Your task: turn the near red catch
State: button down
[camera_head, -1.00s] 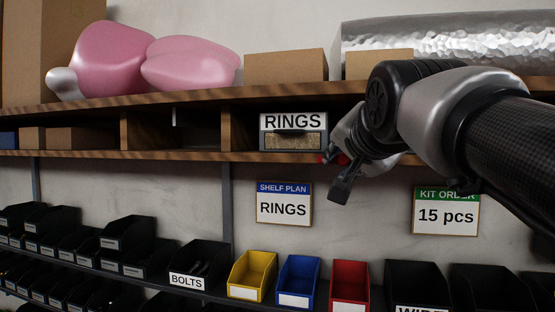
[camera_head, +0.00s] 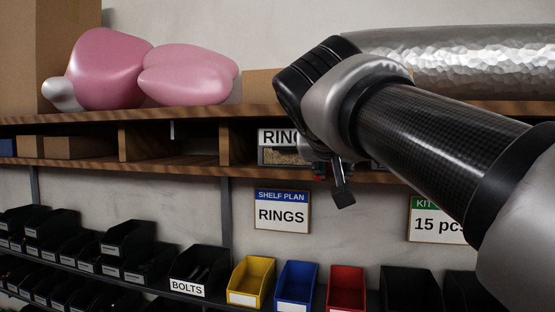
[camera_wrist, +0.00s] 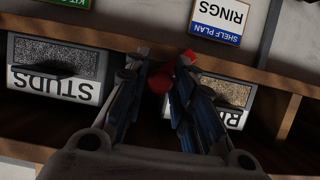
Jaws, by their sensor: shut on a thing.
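In the wrist view, my gripper (camera_wrist: 160,72) has its two fingers on either side of the near red catch (camera_wrist: 160,82), a rounded red part at the front of the shelf. The jaws are shut on it. A second red piece (camera_wrist: 187,58) shows by the right fingertip; I cannot tell whether it belongs to the same catch. In the head view my gripper (camera_head: 330,176) is at the shelf's lower edge, and only small bits of red show past it. My arm hides most of the catch there.
The RINGS bin (camera_head: 283,148) sits in the shelf beside my gripper, partly covered by my arm. A STUDS bin (camera_wrist: 58,70) is on the other side in the wrist view. Below are a SHELF PLAN sign (camera_head: 282,211) and yellow (camera_head: 251,282), blue (camera_head: 296,286) and red (camera_head: 346,289) bins.

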jog(key=a+n+h, duration=0.1)
jog(key=n, duration=0.1)
jog(key=a+n+h+p, duration=0.1)
jog(key=n, duration=0.1)
jog(key=w+a+n+h, duration=0.1)
jog(key=n+h, duration=0.1)
jog(key=shift+r+g+p, duration=0.25)
jog(key=shift+g+p, duration=0.15)
jog(key=shift+s, duration=0.1)
dwell(0.3)
jog(key=c, duration=1.7)
grip_release()
jog(key=shift+o, duration=1.2)
jog(key=shift+w, duration=0.2)
jog(key=shift+s+r, duration=0.1)
jog(key=shift+r, duration=0.05)
